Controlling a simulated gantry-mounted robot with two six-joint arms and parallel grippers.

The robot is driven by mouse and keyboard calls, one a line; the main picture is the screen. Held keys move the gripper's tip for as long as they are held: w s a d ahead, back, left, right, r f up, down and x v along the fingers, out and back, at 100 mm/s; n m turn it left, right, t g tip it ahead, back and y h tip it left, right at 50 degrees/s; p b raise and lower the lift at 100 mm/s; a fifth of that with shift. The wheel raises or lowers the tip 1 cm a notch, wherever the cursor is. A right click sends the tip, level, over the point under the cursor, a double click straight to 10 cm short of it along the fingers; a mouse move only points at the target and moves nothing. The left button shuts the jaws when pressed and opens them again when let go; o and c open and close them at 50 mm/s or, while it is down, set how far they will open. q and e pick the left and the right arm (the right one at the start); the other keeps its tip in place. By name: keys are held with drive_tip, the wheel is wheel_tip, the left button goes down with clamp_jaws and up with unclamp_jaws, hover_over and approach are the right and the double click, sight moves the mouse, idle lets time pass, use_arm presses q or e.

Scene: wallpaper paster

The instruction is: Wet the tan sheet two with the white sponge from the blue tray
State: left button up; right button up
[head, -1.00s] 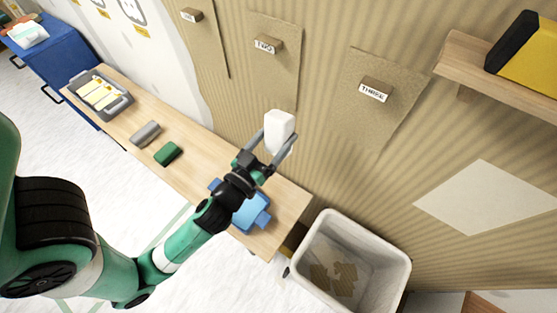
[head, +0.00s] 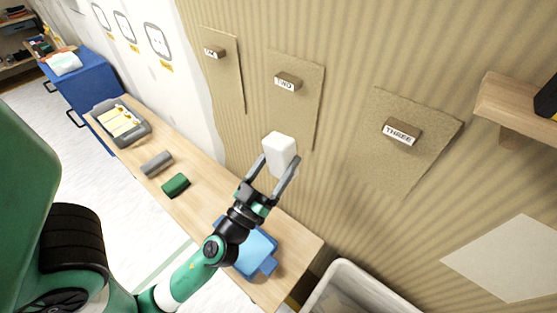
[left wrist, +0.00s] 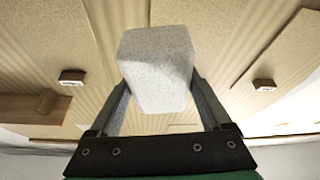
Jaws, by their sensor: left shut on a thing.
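My left gripper (head: 271,174) is shut on the white sponge (head: 280,153) and holds it up in front of the wall, above the bench. The sponge also shows between the fingers in the left wrist view (left wrist: 157,70). The tan sheet two (head: 297,112) hangs on the striped wall behind and above the sponge, under a small block labelled TWO (head: 287,82). I cannot tell whether the sponge touches the sheet. The blue tray (head: 255,252) sits on the bench below, partly hidden by my left arm. My right gripper is not in view.
The tan sheets one (head: 226,75) and three (head: 390,160) hang either side. A wooden bench (head: 205,205) holds a green block (head: 176,185), a grey roller-like thing (head: 157,163) and a grey tray (head: 102,108). A pale bin (head: 350,283) stands lower right; a shelf (head: 515,108) juts out at right.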

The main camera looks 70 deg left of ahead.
sight(300, 124)
use_arm(q)
drive_tip(key=shift+f+b, duration=0.1)
drive_tip(key=shift+b, duration=0.25)
drive_tip(key=shift+w+a, duration=0.6)
drive_tip(key=shift+w, duration=0.3)
drive_tip(key=shift+w+a, duration=0.6)
drive_tip(key=shift+w, duration=0.25)
drive_tip(key=shift+w+a, duration=0.6)
drive_tip(key=shift+w, duration=0.3)
drive_tip(key=shift+w+a, duration=0.7)
drive_tip(key=shift+w, duration=0.35)
idle(0.8)
idle(0.6)
drive_tip(key=shift+s+a, duration=0.8)
drive_tip(key=shift+a, duration=0.25)
